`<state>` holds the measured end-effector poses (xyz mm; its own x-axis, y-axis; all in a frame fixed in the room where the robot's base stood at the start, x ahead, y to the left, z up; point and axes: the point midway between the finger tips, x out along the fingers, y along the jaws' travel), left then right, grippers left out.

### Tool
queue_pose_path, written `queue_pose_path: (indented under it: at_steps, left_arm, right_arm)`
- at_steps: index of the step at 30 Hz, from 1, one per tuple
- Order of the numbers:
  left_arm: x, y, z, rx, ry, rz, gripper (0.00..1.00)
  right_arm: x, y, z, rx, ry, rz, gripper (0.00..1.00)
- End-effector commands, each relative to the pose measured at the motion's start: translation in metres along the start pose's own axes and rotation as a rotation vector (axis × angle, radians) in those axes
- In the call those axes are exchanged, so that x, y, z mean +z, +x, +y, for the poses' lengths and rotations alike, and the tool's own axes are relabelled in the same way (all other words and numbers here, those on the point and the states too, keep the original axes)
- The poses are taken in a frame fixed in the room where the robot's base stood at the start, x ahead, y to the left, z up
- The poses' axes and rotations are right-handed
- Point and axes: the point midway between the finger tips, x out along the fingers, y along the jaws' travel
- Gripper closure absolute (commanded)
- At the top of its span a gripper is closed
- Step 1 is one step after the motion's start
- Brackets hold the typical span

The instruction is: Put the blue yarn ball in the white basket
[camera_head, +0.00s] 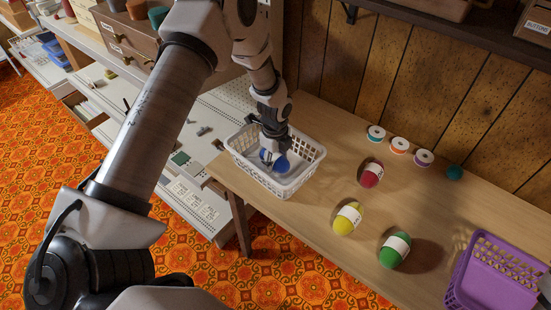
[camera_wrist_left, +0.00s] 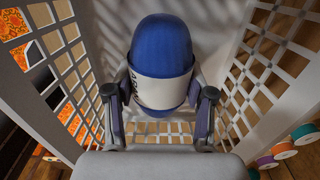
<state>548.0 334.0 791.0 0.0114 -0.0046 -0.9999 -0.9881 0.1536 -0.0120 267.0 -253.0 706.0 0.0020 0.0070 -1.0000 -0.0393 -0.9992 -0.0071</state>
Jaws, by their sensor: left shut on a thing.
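The white basket (camera_head: 306,166) stands at the left end of the wooden table. My left gripper (camera_head: 272,155) reaches down into it from above. It is shut on the blue yarn ball (camera_head: 281,164), which has a white label band. In the left wrist view the ball (camera_wrist_left: 165,45) sits between the two fingers of my left gripper (camera_wrist_left: 160,100), inside the basket walls (camera_wrist_left: 270,70). I cannot tell whether the ball touches the basket floor. My right gripper is not in view.
A red yarn ball (camera_head: 371,173), a yellow one (camera_head: 347,219) and a green one (camera_head: 394,251) lie on the table (camera_head: 310,235). Several thread spools (camera_head: 399,145) and a teal ball (camera_head: 454,172) are near the wall. A purple basket (camera_head: 492,275) stands at the right.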

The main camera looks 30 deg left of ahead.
Motion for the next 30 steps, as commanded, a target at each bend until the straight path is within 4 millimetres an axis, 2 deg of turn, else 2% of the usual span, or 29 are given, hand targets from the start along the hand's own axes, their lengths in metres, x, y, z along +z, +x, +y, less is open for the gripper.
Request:
queue_pose_path:
  at_steps: [3, 4, 5, 6, 14, 17, 19, 30]
  left_arm:
    - [0.0, 0.005, 0.0, 0.0, 0.0, 0.0, 0.76]
    - [0.0, 0.004, 0.0, 0.0, 0.0, 0.0, 0.36]
    - [0.0, 0.003, 0.0, 0.0, 0.0, 0.0, 0.25]
    - [0.0, 0.003, 0.0, 0.0, 0.0, 0.0, 0.21]
    - [0.0, 0.003, 0.0, 0.0, 0.0, 0.0, 0.21]
    - [0.0, -0.004, 0.0, 0.0, 0.0, 0.0, 0.21]
    - [0.0, -0.01, -0.001, -0.002, 0.0, 0.0, 0.21]
    - [0.0, -0.099, -0.001, -0.004, 0.0, 0.0, 0.21]
  right_arm:
    - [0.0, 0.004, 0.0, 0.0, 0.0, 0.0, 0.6]
    - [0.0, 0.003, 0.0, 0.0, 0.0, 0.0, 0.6]
    - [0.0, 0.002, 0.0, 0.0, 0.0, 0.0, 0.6]
    - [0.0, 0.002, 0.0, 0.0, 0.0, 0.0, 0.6]
    - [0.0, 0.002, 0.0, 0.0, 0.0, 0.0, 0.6]
    - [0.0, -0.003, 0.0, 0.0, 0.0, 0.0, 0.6]
    - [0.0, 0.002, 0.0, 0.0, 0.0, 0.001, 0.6]
    - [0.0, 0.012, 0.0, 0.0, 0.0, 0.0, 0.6]
